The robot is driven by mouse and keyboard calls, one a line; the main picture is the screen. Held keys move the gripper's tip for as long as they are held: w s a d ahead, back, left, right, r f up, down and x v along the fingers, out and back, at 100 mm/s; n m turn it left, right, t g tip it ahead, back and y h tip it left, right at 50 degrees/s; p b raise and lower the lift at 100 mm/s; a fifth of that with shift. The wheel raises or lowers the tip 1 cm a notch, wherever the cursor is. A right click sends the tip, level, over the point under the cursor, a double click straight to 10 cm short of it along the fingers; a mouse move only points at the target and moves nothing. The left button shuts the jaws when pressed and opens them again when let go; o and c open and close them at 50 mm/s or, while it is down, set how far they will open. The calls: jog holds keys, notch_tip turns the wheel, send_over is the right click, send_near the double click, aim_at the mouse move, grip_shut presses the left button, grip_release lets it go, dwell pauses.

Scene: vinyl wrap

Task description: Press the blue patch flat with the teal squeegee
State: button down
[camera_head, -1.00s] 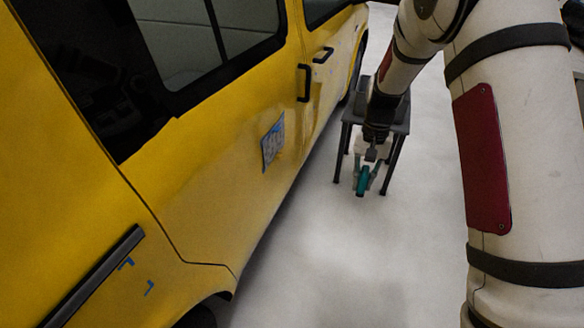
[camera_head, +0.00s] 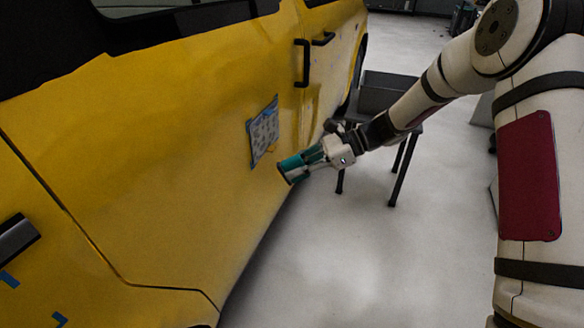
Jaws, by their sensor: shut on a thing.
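The blue patch (camera_head: 264,133) is on the side of the yellow vehicle (camera_head: 170,170), on the door panel below and left of the black handles. It shows as a greyish patterned piece with a blue border. My gripper (camera_head: 315,158) is shut on the teal squeegee (camera_head: 293,166). The squeegee points left toward the door panel, just below and right of the patch. Its tip is close to the panel; I cannot tell whether it touches. The fingers hide part of the squeegee.
A dark table (camera_head: 405,135) with a grey bin (camera_head: 385,92) on it stands behind my gripper. Black door handles (camera_head: 303,62) stick out above the patch. Blue tape marks (camera_head: 58,319) are at the lower left. The pale floor (camera_head: 350,260) is open in front.

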aim_at(261, 136)
jog(key=shift+w+a+f+m+t+y+b, duration=0.25)
jog(key=shift+w+a+m+t+y+b, duration=0.55)
jog(key=shift+w+a+t+b, duration=1.1)
jog(key=shift+w+a+f+m+t+y+b, duration=0.2)
jog(key=shift+w+a+m+t+y+b, duration=0.75)
jog(key=shift+b, duration=1.8)
jog(key=shift+w+a+f+m+t+y+b, duration=0.3)
jog(key=shift+w+a+m+t+b, duration=0.65)
jog(key=shift+w+b, duration=1.25)
jog(key=shift+w+a, duration=0.1)
jog(key=shift+a, duration=0.55)
jog(key=shift+w, duration=0.15)
jog(key=shift+w+d+r+p, duration=0.1)
jog(key=shift+w+d+p, duration=0.15)
jog(key=shift+w, duration=0.2)
jog(key=shift+w+d+p, duration=0.15)
jog(key=shift+w+p, duration=0.15)
jog(key=shift+w, duration=0.15)
jog(key=shift+w+d+p, duration=0.2)
jog(key=shift+w+p, duration=0.05)
jog(key=shift+w, duration=0.3)
jog(key=shift+w+d+p, duration=0.2)
jog(key=shift+w+p, duration=0.05)
jog(key=shift+w, duration=0.25)
jog(key=shift+w, duration=0.1)
